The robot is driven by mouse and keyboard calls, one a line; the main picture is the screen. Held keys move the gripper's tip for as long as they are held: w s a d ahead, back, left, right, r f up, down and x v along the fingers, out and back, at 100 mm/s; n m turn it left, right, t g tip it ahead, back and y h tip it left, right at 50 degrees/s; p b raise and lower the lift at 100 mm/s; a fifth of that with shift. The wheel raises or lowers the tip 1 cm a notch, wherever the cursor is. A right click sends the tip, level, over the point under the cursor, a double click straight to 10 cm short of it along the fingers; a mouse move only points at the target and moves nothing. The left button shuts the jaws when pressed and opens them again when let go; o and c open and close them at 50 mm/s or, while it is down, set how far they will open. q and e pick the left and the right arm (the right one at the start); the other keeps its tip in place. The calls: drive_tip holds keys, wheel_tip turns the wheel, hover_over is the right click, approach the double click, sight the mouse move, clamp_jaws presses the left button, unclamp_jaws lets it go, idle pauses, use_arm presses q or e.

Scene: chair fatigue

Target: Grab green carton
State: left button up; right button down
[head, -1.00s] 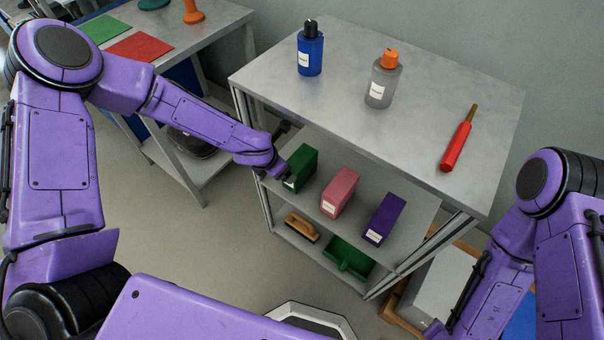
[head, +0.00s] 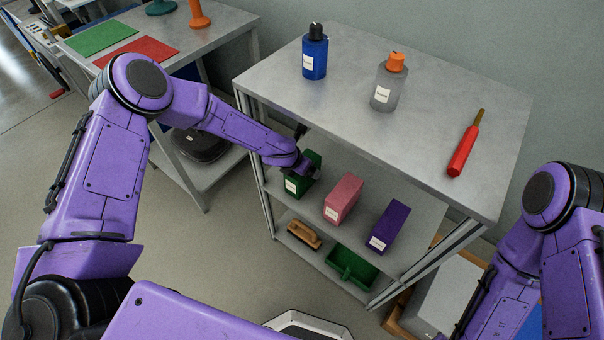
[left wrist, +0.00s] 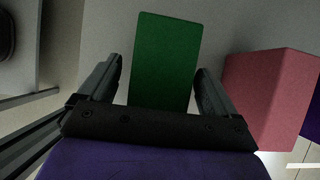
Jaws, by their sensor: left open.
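The green carton (head: 297,184) stands on the middle shelf of the metal rack, leftmost of three cartons, with a white label on its front. In the left wrist view the green carton (left wrist: 165,62) lies between the two fingers of my left gripper (left wrist: 158,80). Gaps show on both sides, so the fingers are open around its near part without visibly gripping. In the head view my left gripper (head: 308,168) is at the carton, partly hiding it. My right arm is at the right edge; its gripper is out of view.
A pink carton (head: 342,199) stands close to the right of the green one, then a purple carton (head: 387,226). The rack's top (head: 440,100) overhangs the shelf. The lower shelf holds a brush (head: 304,234) and a green dustpan (head: 352,266).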

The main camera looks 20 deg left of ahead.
use_arm(q)
drive_tip(key=shift+f, duration=0.3)
idle(0.4)
drive_tip(key=c, duration=1.3)
